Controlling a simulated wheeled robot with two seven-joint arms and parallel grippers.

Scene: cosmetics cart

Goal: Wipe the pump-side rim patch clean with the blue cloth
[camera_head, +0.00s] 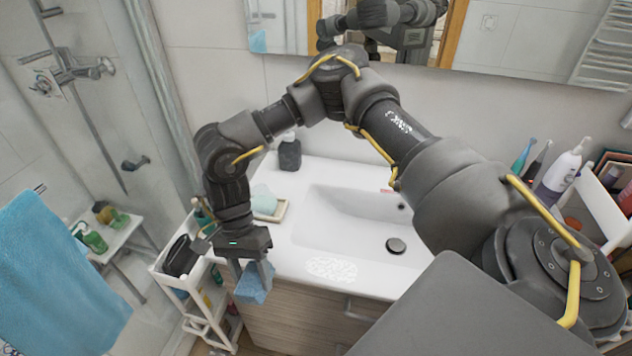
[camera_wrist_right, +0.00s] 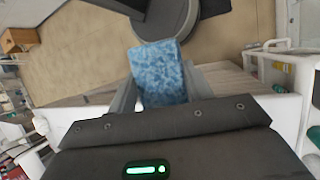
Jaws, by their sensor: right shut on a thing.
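My right gripper (camera_head: 253,274) is shut on the blue cloth (camera_head: 254,289), a mottled blue folded block. It hangs beside the front left edge of the white washbasin (camera_head: 345,180). In the right wrist view the cloth (camera_wrist_right: 158,72) sits between the two fingers (camera_wrist_right: 157,92), with the floor far below. A pale speckled patch (camera_head: 332,268) lies on the front rim, right of the gripper and apart from the cloth. A dark pump bottle (camera_head: 289,153) stands at the back left of the washbasin. My left gripper is not in view.
A soap dish (camera_head: 277,211) with pale green soap stands on the left rim, near my right forearm. A white cart (camera_head: 198,329) with bottles stands left of the cabinet. Toiletries (camera_head: 560,172) stand at the right. The drain (camera_head: 396,245) and basin are clear.

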